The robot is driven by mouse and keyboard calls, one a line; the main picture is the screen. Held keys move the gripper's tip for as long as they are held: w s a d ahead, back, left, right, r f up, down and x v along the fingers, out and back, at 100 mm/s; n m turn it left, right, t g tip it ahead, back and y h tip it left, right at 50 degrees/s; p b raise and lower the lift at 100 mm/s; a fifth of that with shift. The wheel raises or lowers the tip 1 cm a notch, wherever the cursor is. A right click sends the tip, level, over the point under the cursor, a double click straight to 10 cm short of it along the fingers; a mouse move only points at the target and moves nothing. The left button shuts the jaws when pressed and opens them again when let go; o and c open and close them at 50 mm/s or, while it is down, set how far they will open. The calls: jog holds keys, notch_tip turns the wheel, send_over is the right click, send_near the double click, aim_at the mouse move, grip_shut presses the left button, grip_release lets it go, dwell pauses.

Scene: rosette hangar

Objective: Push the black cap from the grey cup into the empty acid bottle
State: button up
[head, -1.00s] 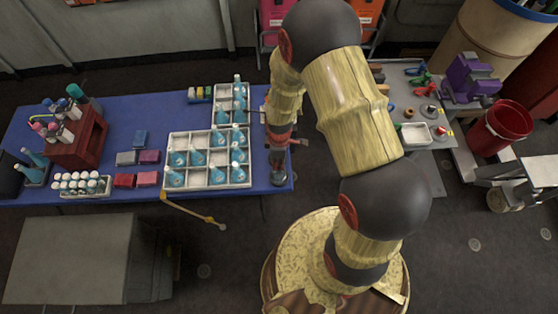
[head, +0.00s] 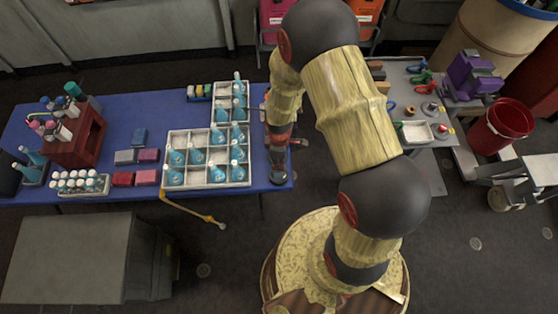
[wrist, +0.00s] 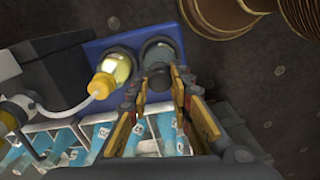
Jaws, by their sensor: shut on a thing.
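My gripper (wrist: 156,84) points down at the right end of the blue table. Its two fingers stand either side of a small dark thing, seemingly the black cap (wrist: 157,79), whose outline is unclear. A round grey cup (wrist: 160,50) lies just beyond the fingertips in the wrist view, near the table edge; I cannot tell whether the cap is clear of it. In the head view my gripper (head: 277,176) is dark and hides the cup. Blue-tinted bottles stand in the white divided crate (head: 250,160); I cannot tell which is the empty acid bottle.
A wash bottle with a yellow collar (wrist: 103,85) stands close left of the grey cup. A wooden rack (head: 85,145) and a tray of small white-capped bottles (head: 80,190) stand at the table's left. Floor lies beyond the right edge.

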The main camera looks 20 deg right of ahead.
jog(key=shift+f, duration=0.1)
dwell(0.3)
jog(key=shift+f+b, duration=0.35)
jog(key=shift+f, duration=0.05)
jog(key=o, duration=0.8)
jog(key=shift+o, duration=0.8)
jog(key=o, duration=0.4)
jog(key=shift+r, duration=0.1)
jog(key=shift+r+p, duration=1.95)
jog(key=shift+r, duration=0.75)
